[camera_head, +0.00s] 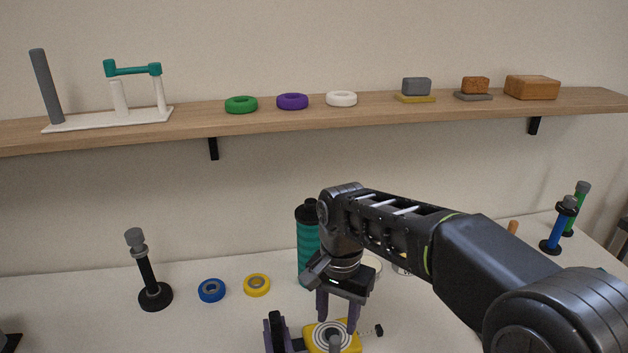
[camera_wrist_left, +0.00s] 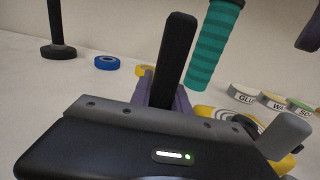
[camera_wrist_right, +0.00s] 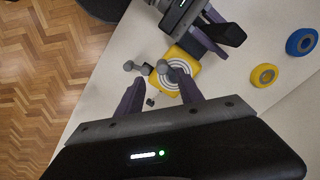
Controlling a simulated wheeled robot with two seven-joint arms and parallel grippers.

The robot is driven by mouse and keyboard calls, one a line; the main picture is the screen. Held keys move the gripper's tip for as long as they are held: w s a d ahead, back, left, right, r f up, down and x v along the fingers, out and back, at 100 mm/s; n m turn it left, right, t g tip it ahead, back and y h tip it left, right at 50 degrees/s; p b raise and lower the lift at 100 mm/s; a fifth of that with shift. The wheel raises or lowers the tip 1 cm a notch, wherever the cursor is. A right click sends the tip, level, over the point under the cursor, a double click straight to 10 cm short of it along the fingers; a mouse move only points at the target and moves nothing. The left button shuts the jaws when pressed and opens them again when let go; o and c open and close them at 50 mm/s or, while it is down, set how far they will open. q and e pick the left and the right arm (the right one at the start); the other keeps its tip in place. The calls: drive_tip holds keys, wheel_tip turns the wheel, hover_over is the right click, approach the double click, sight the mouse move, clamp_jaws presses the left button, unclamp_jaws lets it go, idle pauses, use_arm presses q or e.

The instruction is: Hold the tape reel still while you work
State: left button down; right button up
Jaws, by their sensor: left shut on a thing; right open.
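The tape reel (camera_head: 320,334) is a yellow case with white and grey rings, on the white table at the bottom of the head view. A grey knobbed crank (camera_wrist_right: 147,66) lies on its face in the right wrist view. A small dark tab (camera_head: 379,330) sticks out on its right. My left gripper (camera_wrist_right: 205,32) is shut on the reel's side; the exact contact is partly hidden. My right gripper (camera_head: 338,318) is open and points down just above the reel, fingers apart (camera_wrist_right: 162,84), nothing seen between them. The left wrist view shows the reel only partly.
A blue tape roll (camera_head: 211,291), a yellow roll (camera_head: 257,285) and a black stand (camera_head: 147,280) stand to the left. A teal bottle (camera_head: 306,245) stands close behind my right gripper. Labelled rolls (camera_wrist_left: 272,101) sit behind the reel. A loaded wooden shelf (camera_head: 200,125) spans the wall above.

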sight(335, 339)
drive_tip(key=n, duration=0.4)
drive_tip(key=shift+w, duration=0.1)
drive_tip(key=n, duration=0.3)
drive_tip(key=shift+n, duration=0.4)
drive_tip(key=shift+f, duration=0.2)
drive_tip(key=shift+f, duration=3.9)
drive_tip(key=shift+w, duration=0.1)
drive_tip(key=c, duration=0.8)
drive_tip(key=shift+a, duration=0.1)
